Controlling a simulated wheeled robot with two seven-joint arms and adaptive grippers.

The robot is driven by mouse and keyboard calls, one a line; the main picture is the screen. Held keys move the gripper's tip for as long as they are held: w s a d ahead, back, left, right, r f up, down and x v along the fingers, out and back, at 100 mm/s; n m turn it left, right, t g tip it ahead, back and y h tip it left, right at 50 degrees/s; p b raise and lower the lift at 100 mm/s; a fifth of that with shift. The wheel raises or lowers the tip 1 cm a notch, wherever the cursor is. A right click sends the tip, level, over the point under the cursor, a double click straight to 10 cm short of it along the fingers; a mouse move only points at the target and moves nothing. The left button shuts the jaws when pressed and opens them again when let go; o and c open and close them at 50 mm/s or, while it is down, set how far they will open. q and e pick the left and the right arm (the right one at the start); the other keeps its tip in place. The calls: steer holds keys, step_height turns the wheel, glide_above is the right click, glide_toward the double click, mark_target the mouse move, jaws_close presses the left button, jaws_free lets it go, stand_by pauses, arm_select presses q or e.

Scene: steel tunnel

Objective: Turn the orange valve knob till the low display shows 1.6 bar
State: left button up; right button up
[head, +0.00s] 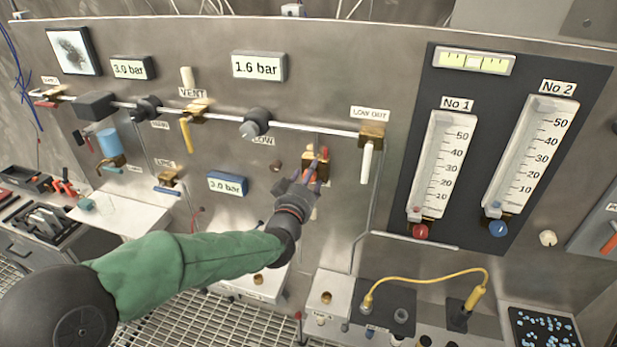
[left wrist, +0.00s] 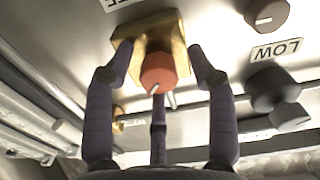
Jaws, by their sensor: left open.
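The orange valve knob (left wrist: 158,72) sits on a brass body (left wrist: 150,35) in the left wrist view, with a white mark on its face. In the head view it is mostly hidden behind my gripper, and the brass body (head: 315,168) shows. My left gripper (head: 312,172) is open at the knob. Its fingers (left wrist: 155,90) stand around the knob in the wrist view, with gaps at the sides. A white-framed display (head: 258,67) reads 1.6 bar. No legible label marks it as the low one. My right gripper is not in view.
Other displays (head: 130,67) (head: 227,184) read about 3.0 bar. A grey pipe with dark knobs (head: 256,122) runs above my gripper. A white-handled valve (head: 371,138) under LOW OUT is close on the right. Two gauge tubes (head: 443,165) (head: 530,152) stand further right.

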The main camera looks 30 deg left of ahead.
arm_select(q)
jaws_close()
steer(key=shift+r+m+b, duration=0.15)
steer(key=shift+m+b, duration=0.15)
steer(key=shift+m, duration=0.7)
jaws_free()
steer(key=v, duration=1.2)
